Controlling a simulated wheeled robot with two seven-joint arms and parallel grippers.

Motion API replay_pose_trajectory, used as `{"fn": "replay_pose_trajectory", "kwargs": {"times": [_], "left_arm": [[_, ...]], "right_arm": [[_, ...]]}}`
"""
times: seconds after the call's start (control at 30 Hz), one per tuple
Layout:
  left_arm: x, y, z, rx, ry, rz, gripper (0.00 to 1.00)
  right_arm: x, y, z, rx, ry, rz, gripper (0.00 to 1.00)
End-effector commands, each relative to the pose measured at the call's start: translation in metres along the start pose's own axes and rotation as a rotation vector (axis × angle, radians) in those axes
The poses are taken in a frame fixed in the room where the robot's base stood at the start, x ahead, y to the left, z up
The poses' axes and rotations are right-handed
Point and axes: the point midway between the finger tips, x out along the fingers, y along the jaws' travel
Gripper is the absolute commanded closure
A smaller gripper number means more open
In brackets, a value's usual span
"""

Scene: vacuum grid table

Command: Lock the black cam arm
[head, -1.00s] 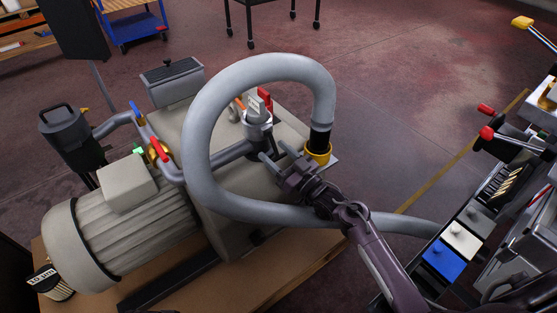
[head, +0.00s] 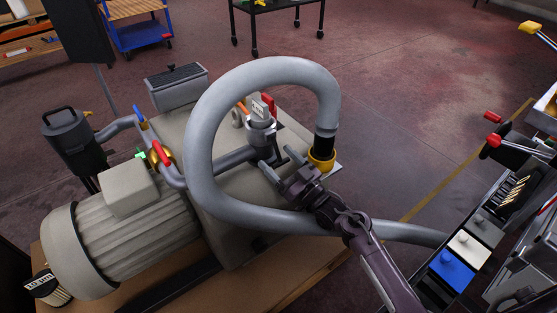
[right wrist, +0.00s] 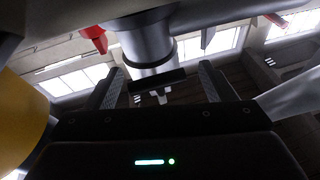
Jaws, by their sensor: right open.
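My right gripper (head: 281,163) is open, its two fingers pointing up and left at the grey metal fitting (head: 262,138) on the pump. It shows from below the hose loop. In the right wrist view the open fingers (right wrist: 158,88) flank the fitting (right wrist: 147,45), which has a dark ring. A short black bar (right wrist: 152,82) lies across the gap between the fingers; it may be the black cam arm, but I cannot tell for sure. No black arm stands out in the head view. I cannot tell whether the fingers touch anything. My left gripper is out of view.
The thick grey hose (head: 196,150) loops around the fitting and ends in a yellow collar (head: 322,160) just right of my gripper. A red lever (head: 269,104) stands by the fitting. The pump motor (head: 120,235) fills the left. A tool cart (head: 470,245) stands at right.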

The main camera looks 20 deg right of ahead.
Motion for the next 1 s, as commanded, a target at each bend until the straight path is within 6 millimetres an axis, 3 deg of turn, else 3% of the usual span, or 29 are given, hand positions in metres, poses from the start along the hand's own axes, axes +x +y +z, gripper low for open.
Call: {"fn": "replay_pose_trajectory", "kwargs": {"times": [0.43, 1.0], "left_arm": [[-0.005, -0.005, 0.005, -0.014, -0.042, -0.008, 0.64], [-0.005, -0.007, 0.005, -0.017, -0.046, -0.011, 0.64]], "right_arm": [[-0.067, -0.001, 0.001, 0.001, -0.003, -0.001, 0.23], [-0.074, -0.001, 0.001, 0.001, -0.001, -0.002, 0.23]]}}
